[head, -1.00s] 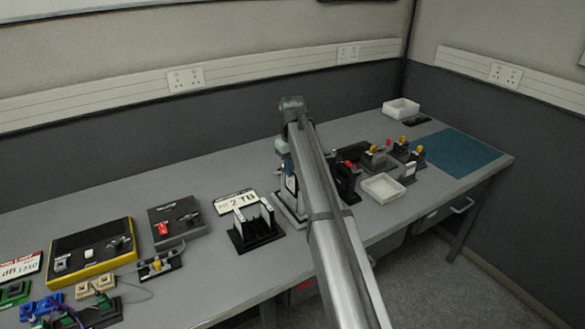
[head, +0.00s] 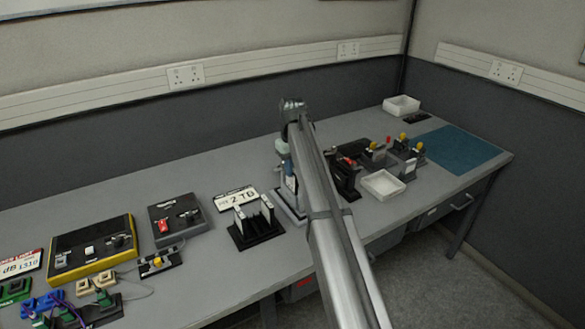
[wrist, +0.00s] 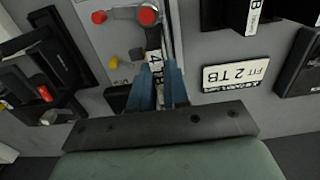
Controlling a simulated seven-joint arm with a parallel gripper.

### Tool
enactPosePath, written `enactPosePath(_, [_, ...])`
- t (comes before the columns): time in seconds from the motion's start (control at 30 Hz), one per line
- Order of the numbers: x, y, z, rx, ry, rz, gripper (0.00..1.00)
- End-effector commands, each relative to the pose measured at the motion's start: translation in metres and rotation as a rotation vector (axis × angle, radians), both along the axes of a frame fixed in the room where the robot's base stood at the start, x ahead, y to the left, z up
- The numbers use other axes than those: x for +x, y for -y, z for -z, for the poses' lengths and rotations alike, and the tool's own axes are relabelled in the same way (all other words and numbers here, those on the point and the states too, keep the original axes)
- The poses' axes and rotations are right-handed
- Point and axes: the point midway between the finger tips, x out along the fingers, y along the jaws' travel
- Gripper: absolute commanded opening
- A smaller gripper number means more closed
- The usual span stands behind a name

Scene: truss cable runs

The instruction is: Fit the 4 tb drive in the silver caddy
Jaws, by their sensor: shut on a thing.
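My gripper (wrist: 160,88) points down with its blue fingers shut on a narrow drive (wrist: 154,62). The drive's white label shows a "4"; the rest is hidden by the fingers. The silver caddy (wrist: 105,38) lies under the fingers in the wrist view, with red knobs on it. The drive overlaps the caddy there; I cannot tell whether it is above it or partly in it. In the head view my arm hides most of the caddy (head: 291,216) and the drive. A card (wrist: 230,75) beside the caddy reads "FIT 2 TB"; it also shows in the head view (head: 236,199).
A black rack (head: 256,236) holding white-labelled drives stands left of the caddy. Dark fixtures (head: 345,183) and a white tray (head: 382,186) are close on the right. A grey box with a red switch (head: 180,220) is farther left. The bench behind is clear.

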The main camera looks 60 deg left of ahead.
Motion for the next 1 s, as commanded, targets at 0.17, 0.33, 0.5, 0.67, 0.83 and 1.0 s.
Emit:
enactPosePath(0.17, [0.0,0.0,0.003,0.0,0.0,0.0,0.0])
enactPosePath(0.33, [0.0,0.0,0.008,0.0,0.0,0.0,0.0])
enactPosePath(0.5, [0.0,0.0,0.013,0.0,0.0,0.0,0.0])
enactPosePath(0.67, [0.0,0.0,0.017,0.001,0.0,0.0,0.0])
enactPosePath(0.83, [0.0,0.0,0.022,0.0,0.0,0.0,0.0])
enactPosePath(1.0, [0.0,0.0,0.025,0.0,0.0,0.0,0.0])
